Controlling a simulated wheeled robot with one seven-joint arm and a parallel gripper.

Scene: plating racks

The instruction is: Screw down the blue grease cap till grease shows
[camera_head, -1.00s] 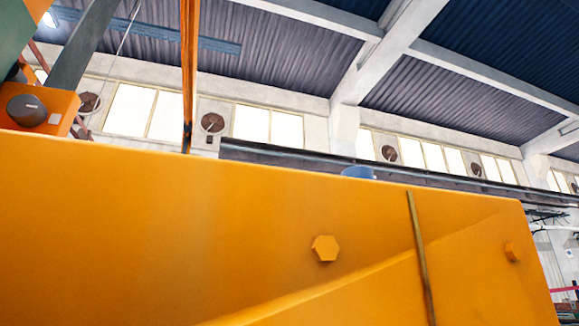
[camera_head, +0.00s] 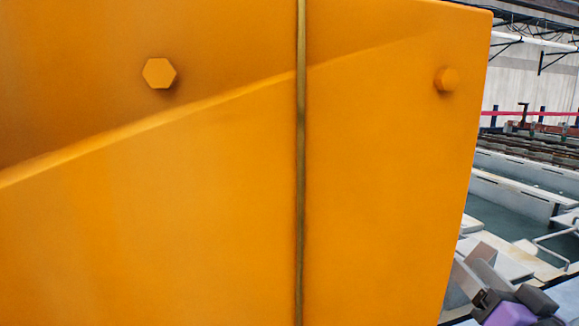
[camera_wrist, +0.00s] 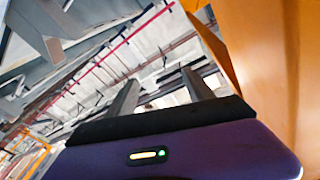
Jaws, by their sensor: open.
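The blue grease cap does not show in either current view. A large orange-yellow machine housing (camera_head: 220,220) fills most of the head view. It has a raised diagonal edge, two hex bolt heads and a thin brass-coloured pipe (camera_head: 300,170) running down its face. In the wrist view an orange face (camera_wrist: 265,60) stands to the right of my gripper (camera_wrist: 160,92). The two grey fingers are spread apart with nothing seen between them. Part of my purple and dark arm end shows low at the right of the head view, beside the housing.
To the right of the housing, the head view shows pale tanks (camera_head: 525,195) with dark liquid and walkway edges. A pink-red barrier band (camera_head: 530,113) runs behind them. The wrist view also shows a long red line (camera_wrist: 105,60) and hall structures behind the fingers.

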